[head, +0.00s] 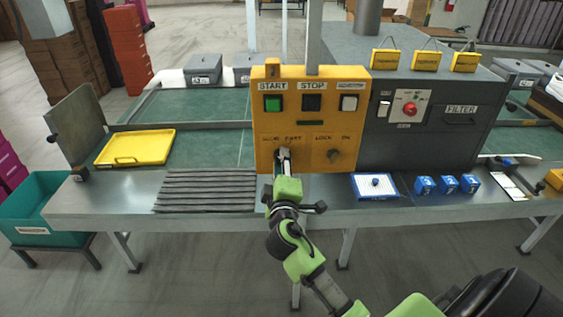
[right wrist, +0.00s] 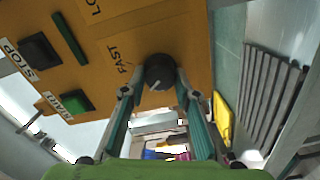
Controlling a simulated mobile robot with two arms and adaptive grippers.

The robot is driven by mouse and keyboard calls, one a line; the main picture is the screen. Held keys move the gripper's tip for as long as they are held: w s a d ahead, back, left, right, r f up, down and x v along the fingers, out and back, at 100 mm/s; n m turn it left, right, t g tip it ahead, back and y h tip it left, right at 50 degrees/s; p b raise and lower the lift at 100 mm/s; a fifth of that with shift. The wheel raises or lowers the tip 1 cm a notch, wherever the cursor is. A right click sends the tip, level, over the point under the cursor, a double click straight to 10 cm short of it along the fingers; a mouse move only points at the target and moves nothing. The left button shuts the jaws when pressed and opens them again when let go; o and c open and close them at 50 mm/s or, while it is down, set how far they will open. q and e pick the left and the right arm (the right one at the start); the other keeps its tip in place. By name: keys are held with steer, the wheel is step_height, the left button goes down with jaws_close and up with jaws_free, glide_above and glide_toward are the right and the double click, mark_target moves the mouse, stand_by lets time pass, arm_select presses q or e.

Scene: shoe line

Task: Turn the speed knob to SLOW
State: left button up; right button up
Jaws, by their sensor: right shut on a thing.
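The yellow control panel (head: 306,120) stands upright behind the table. Its speed knob (right wrist: 158,72) is dark and round with a pale line on its face. The FAST label (right wrist: 122,58) is beside the knob; in the head view the label to its left is partly unreadable. My right gripper (head: 283,155) reaches the lower left of the panel and is shut on the knob, with one finger on each side in the right wrist view (right wrist: 156,85). It mostly hides the knob in the head view. My left gripper is out of view.
A second knob (head: 334,155) is by the LOCK and ON labels. Above are a green START button (head: 273,104), a black STOP button (head: 312,103) and a white button (head: 349,103). A grey slatted mat (head: 205,190) and a white-blue tray (head: 376,194) lie nearby.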

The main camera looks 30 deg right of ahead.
steer(key=o, duration=1.1)
steer(key=v, duration=1.2)
steer(key=shift+w+f, duration=0.1)
